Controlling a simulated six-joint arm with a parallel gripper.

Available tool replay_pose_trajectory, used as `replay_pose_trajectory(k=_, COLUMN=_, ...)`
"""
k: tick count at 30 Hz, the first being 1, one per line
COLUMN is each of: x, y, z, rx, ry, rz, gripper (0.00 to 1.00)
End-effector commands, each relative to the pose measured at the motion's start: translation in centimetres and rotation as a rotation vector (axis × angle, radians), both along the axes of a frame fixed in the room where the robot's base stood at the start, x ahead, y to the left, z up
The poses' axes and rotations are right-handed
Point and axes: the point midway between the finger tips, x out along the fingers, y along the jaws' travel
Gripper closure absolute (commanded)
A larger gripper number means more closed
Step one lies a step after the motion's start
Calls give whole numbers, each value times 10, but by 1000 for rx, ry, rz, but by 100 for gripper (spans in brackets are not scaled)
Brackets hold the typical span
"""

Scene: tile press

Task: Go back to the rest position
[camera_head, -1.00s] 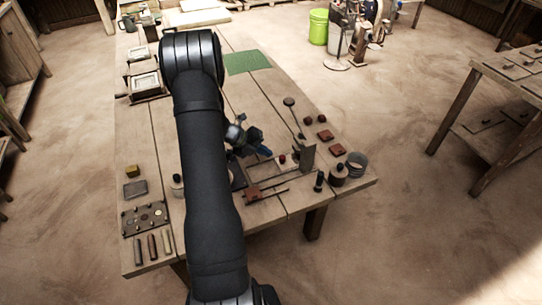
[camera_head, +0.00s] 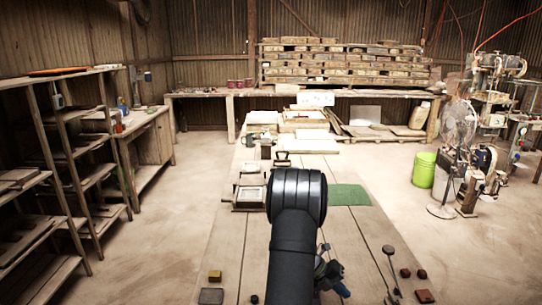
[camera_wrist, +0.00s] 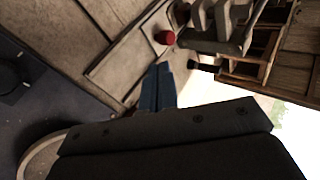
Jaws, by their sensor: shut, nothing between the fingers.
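My gripper (camera_head: 340,288) hangs over the wooden table (camera_head: 225,262), to the right of my dark upper arm. Only part of it shows at the lower edge of the head view. In the wrist view its blue fingers (camera_wrist: 158,86) are closed together with nothing between them. They point toward a wooden frame (camera_wrist: 118,70) and a small red ball (camera_wrist: 164,38) on the table. They look clear of both, though the exact gap is hard to judge.
A green mat (camera_head: 349,195) and a framed box (camera_head: 250,194) lie farther up the table. Dark red blocks (camera_head: 424,296) and a round-headed tool (camera_head: 389,250) are at the right. Shelves (camera_head: 75,190) stand left; a green bucket (camera_head: 424,170) stands on open floor at right.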

Motion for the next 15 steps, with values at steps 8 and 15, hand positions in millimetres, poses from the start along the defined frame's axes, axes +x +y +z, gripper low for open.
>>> replay_pose_trajectory(k=8, x=-10, y=-36, z=-33, rx=1, ry=3, rz=-4, gripper=100)
replay_pose_trajectory(k=15, x=-14, y=-55, z=-50, rx=-1, ry=1, rz=-4, gripper=100)
